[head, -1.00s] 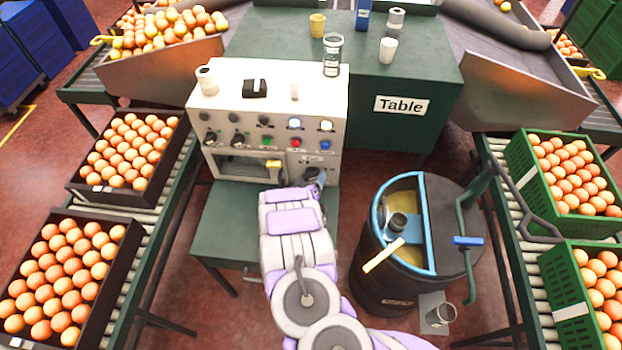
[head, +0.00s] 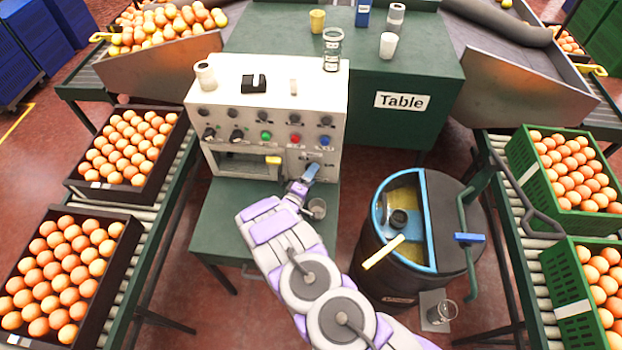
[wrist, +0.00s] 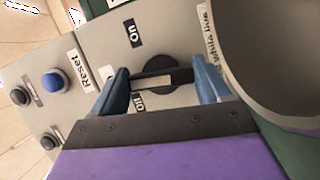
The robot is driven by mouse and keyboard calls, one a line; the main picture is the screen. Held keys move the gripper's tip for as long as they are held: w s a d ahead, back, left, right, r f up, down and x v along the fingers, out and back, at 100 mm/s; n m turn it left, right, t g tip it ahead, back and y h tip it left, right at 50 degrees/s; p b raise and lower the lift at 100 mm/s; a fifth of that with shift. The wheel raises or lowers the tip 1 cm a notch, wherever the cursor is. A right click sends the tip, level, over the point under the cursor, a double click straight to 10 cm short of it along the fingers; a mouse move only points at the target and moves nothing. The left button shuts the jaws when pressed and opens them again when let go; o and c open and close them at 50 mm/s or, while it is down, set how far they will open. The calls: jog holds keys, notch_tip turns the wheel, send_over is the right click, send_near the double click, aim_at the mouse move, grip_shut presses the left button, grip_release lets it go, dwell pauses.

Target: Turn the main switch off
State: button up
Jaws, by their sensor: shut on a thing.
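The main switch (wrist: 160,66) is a dark round knob with a bar handle on the grey control box (head: 215,95). In the wrist view its "On" label (wrist: 132,33) is above left and a partly covered "Off" label (wrist: 139,103) is just below. My gripper (wrist: 160,88) has its two blue fingers on either side of the knob, shut on its handle. I cannot tell which label the handle points to. In the head view my gripper (head: 311,174) is at the box's lower right and hides the switch. The indicator lamps (head: 295,120) on the box look dark.
A blue Reset button (wrist: 52,82) is left of the switch in the wrist view. A dark barrel (head: 385,285) with a blue rim is to the right. Egg-like orange fruit fills crates on both sides.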

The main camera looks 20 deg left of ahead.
jog(key=shift+s+a+f+n+b, duration=0.1)
jog(key=shift+n+b, duration=0.05)
jog(key=shift+n, duration=0.25)
jog(key=shift+a+f+n+b, duration=0.1)
jog(key=shift+n+b, duration=0.05)
jog(key=shift+n, duration=0.25)
jog(key=shift+t, duration=0.3)
jog(key=shift+d, duration=0.1)
jog(key=o, duration=1)
jog(key=shift+a, duration=0.2)
jog(key=shift+d, duration=0.1)
jog(key=shift+r, duration=0.1)
